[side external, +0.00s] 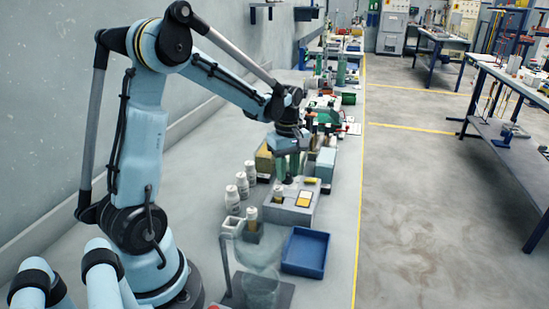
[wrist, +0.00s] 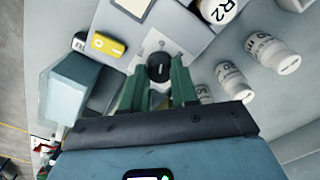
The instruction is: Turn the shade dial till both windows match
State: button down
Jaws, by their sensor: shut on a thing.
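The shade dial (wrist: 159,67) is a round black knob with a light mark on top, on a pale plate of a grey box (side external: 286,217). My gripper (wrist: 160,72) has its green fingers shut on the dial, one on each side. In the side view my gripper (side external: 288,172) points down onto the back left of the box. A yellowish window panel (side external: 303,199) in a dark frame lies on the box top. It is too small to compare shades. In the wrist view only part of a pale panel (wrist: 134,5) shows at the top edge.
White labelled bottles (side external: 242,185) stand left of the box. A blue tray (side external: 304,250) lies in front, and a clear glass vessel (side external: 260,285) stands nearer the camera. A yellow tag (wrist: 107,45) is beside the dial. Blocks stand behind the box.

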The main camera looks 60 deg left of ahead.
aim_at(287, 173)
jog(key=shift+m, duration=0.3)
jog(key=m, duration=1.1)
dwell(0.6)
jog(key=c, duration=0.9)
grip_release()
jog(key=shift+o, duration=0.2)
jog(key=shift+r, duration=0.1)
notch_tip(287, 173, up, 12)
